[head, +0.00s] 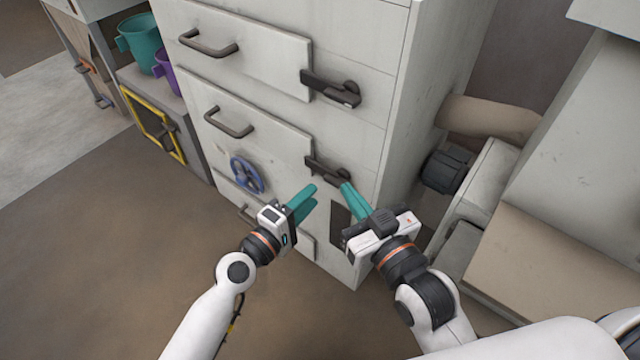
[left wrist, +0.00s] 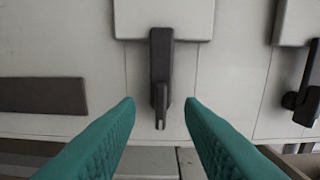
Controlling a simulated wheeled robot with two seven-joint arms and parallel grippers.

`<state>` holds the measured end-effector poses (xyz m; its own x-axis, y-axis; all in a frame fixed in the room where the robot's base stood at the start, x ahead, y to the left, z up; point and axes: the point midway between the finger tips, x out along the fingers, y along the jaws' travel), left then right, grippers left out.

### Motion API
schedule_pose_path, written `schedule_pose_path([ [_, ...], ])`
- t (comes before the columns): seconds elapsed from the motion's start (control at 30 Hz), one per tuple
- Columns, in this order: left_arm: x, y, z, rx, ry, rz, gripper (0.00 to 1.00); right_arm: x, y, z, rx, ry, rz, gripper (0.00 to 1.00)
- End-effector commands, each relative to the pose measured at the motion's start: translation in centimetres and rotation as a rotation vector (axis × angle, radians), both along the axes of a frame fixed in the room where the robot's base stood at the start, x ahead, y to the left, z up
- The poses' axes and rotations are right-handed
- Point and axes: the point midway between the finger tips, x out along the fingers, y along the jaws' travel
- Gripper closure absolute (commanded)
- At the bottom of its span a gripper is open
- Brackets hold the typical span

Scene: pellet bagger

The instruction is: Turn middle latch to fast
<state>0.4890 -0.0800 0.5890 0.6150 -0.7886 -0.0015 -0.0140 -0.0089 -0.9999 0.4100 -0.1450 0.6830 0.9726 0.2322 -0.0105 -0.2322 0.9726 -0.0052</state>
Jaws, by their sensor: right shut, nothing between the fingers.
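The middle latch (head: 328,170) is a dark bar and lever on the pale cabinet, lying across the right edge of the middle door panel (head: 258,132). In the left wrist view the latch (left wrist: 160,75) is ahead between my left fingers, and its bar overlaps the panel edge. My left gripper (head: 308,203) is open and empty, below and in front of the latch. My right gripper (head: 350,190) is shut and empty, its fingertips close to the latch's right end. Whether they touch it I cannot tell.
A similar upper latch (head: 332,88) sits above. A blue handwheel (head: 246,174) and a dark plate (head: 340,218) are on the cabinet front. A dark round knob (head: 448,170) and grey machinery stand at right. Open floor (head: 110,260) lies at left.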

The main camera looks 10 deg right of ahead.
Motion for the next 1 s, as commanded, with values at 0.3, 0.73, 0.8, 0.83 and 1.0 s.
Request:
schedule_pose_path([
  [0.3, -3.2, 4.1, -0.1, 0.001, 0.0, 0.001, 0.65, 0.0, 0.0, 0.0, 0.001, -0.001, -0.001, 1.0],
  [0.73, -3.6, 4.6, 0.0, 0.0, 0.0, 0.001, 0.65, 0.0, 0.0, 0.2, 0.005, -0.011, 0.0, 1.0],
  [0.8, -3.6, 4.6, 0.0, 0.0, 0.0, 0.001, 0.65, 0.0, 0.1, 0.2, 0.005, -0.012, 0.0, 1.0],
  [0.83, -3.6, 4.6, 0.0, 0.0, 0.0, 0.001, 0.65, 0.0, 0.1, 0.2, 0.005, -0.012, 0.0, 1.0],
  [1.0, -3.7, 4.7, 0.1, 0.007, -0.01, 0.003, 0.65, 0.0, 0.0, 0.2, 0.005, -0.011, -0.001, 1.0],
])
